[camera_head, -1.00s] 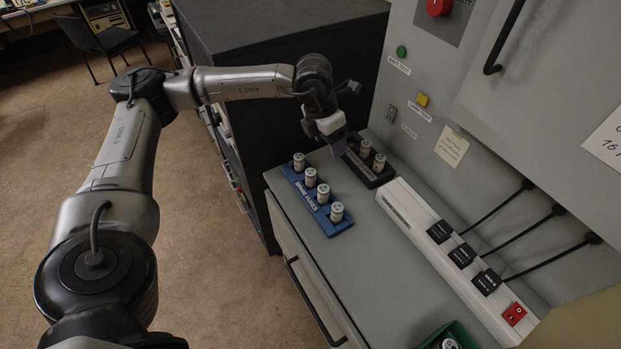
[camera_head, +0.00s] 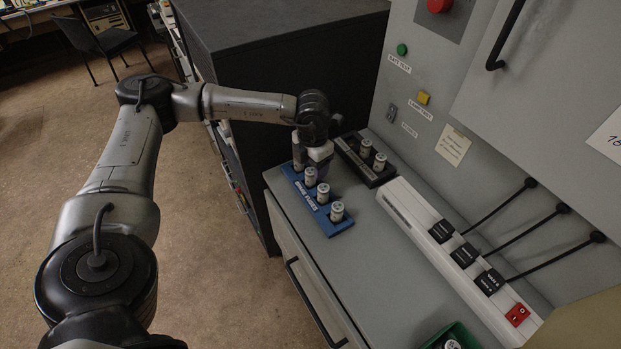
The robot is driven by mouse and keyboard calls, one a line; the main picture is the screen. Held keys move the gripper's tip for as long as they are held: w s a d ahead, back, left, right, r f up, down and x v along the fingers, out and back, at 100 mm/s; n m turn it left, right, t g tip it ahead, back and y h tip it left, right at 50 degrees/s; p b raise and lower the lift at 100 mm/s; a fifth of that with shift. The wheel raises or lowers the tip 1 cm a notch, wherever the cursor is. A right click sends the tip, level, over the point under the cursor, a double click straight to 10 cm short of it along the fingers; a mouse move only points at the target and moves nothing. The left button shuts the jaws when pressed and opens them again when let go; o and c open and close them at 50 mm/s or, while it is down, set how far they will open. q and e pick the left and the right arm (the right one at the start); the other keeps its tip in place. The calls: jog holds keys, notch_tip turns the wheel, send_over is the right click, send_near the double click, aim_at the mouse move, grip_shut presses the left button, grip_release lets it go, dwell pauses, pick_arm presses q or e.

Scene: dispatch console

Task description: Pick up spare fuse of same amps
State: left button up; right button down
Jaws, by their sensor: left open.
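A blue rack (camera_head: 328,219) labelled as spare fuses holds a row of pale cylindrical fuses. Three show clearly: a near fuse (camera_head: 337,211), a middle fuse (camera_head: 323,193) and one further back (camera_head: 310,177). My left gripper (camera_head: 311,165) is open at the far end of this rack, pointing down. It hides the farthest fuse there, and I cannot tell whether it touches it. A dark fuse block (camera_head: 371,176) beside the rack holds two fuses, one of them here (camera_head: 379,162). The amp markings are too small to read. My right gripper is out of view.
A white power strip (camera_head: 410,219) with black plugs and a red switch (camera_head: 517,314) runs along the console wall. A green bin (camera_head: 462,333) is at the bottom edge. A dark cabinet (camera_head: 270,60) stands behind. The counter (camera_head: 350,270) in front is clear.

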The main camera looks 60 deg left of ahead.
aim_at(310, 171)
pick_arm(q)
jog(key=shift+a+f+b, duration=0.15)
jog(key=shift+f+b, duration=0.05)
jog(key=shift+f, duration=1.15)
jog(key=shift+a+f+b, duration=0.15)
jog(key=shift+f, duration=1.15)
jog(key=shift+c, duration=0.2)
jog(key=c, duration=1)
jog(key=shift+o, duration=0.2)
jog(key=shift+s+r, duration=0.1)
